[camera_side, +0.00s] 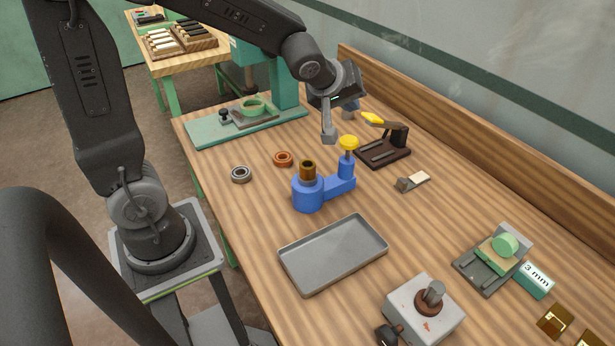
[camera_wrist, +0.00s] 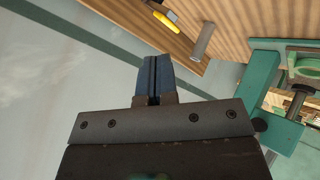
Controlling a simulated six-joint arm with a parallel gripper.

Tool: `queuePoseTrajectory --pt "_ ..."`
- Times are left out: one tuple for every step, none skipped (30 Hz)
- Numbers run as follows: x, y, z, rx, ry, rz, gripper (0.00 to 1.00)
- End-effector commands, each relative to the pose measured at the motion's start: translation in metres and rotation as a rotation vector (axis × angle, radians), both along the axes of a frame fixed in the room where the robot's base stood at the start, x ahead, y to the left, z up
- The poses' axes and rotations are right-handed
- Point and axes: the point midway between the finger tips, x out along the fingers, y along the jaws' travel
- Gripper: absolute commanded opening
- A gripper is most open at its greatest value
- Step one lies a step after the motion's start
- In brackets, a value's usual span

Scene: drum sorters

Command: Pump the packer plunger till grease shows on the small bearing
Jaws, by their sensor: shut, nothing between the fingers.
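The blue packer (camera_side: 308,194) stands on the bench in the side view. Its plunger has a yellow knob (camera_side: 349,143), raised above the short blue cylinder on a thin stem. A bronze sleeve (camera_side: 308,171) sits upright on the packer's larger round body. The shut fingers also show in the wrist view (camera_wrist: 153,75), without the packer. Two loose bearings lie left of the packer: a grey one (camera_side: 241,174) and a copper one (camera_side: 283,159). No grease is discernible.
A dark clamp with a yellow handle (camera_side: 373,119) stands behind the knob, and a green press (camera_side: 287,85) at the back left. An empty grey tray (camera_side: 290,279) and a grey switch box (camera_side: 424,310) lie in front. A wooden ledge (camera_side: 450,97) borders the back.

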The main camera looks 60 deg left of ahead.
Motion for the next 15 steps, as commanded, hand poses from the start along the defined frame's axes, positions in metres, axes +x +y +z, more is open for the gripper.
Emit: queuePoseTrajectory --pt "0.000 0.000 0.000 0.000 0.000 0.000 0.00" --pt "0.000 0.000 0.000 0.000 0.000 0.000 0.00" --pt "0.000 0.000 0.000 0.000 0.000 0.000 0.00" --pt "0.000 0.000 0.000 0.000 0.000 0.000 0.00" --pt "0.000 0.000 0.000 0.000 0.000 0.000 0.00" --pt "0.000 0.000 0.000 0.000 0.000 0.000 0.00" --pt "0.000 0.000 0.000 0.000 0.000 0.000 0.00" --pt "0.000 0.000 0.000 0.000 0.000 0.000 0.00" --pt "0.000 0.000 0.000 0.000 0.000 0.000 0.00" --pt "0.000 0.000 0.001 0.001 -0.001 0.001 0.00" --pt "0.000 0.000 0.003 0.000 -0.002 0.002 0.00" --pt "0.001 0.000 0.008 0.001 -0.005 0.003 0.00" --pt "0.001 0.001 0.014 0.001 -0.006 0.004 0.00" --pt "0.001 0.001 0.019 0.002 -0.007 0.003 0.00" --pt "0.001 0.001 0.026 0.002 -0.007 0.003 0.00"
